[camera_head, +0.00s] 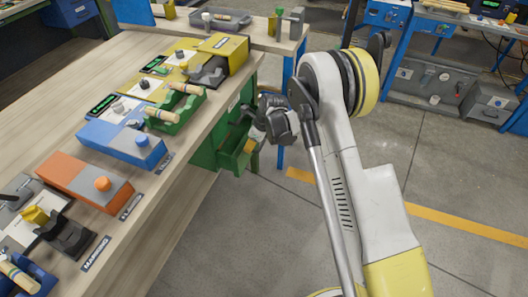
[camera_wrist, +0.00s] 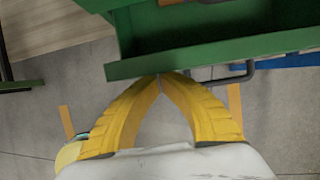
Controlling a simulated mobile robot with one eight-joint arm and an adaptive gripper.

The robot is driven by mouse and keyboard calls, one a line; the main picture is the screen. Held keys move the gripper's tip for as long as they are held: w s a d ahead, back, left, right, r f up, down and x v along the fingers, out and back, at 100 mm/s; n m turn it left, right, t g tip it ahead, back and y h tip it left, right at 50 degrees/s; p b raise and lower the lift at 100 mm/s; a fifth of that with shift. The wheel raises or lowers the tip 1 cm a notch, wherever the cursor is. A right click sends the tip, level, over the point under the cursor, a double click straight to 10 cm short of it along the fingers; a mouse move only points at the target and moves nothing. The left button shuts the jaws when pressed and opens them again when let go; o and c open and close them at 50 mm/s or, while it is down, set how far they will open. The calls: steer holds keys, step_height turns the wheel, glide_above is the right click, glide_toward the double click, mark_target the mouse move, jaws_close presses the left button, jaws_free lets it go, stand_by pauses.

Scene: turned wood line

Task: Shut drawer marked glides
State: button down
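A green drawer (camera_head: 236,150) stands pulled out from the green cabinet under the long wooden bench. In the wrist view, the drawer's front panel (camera_wrist: 215,58) crosses the top of the picture, with its open inside beyond. A dark bar handle (camera_wrist: 235,74) sits on the front, to the right of my fingers. My gripper (camera_wrist: 160,76) has its yellow fingertips together at the lower edge of the front panel, with nothing seen between them. I cannot tell whether they touch it. In the head view, my gripper (camera_head: 250,146) is at the drawer's outer end. No glides marking is readable.
The wooden bench (camera_head: 125,60) carries several coloured fixtures, including a blue block (camera_head: 120,143), an orange block (camera_head: 85,183) and a green tray (camera_head: 175,113). Open grey floor (camera_head: 240,235) lies in front. A blue-legged workbench (camera_head: 440,80) stands at the back right.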

mark_target(240, 144)
steer(key=shift+w+a, duration=0.45)
steer(key=shift+a, duration=0.4)
steer(key=shift+w+a, duration=0.4)
steer(key=shift+a, duration=0.45)
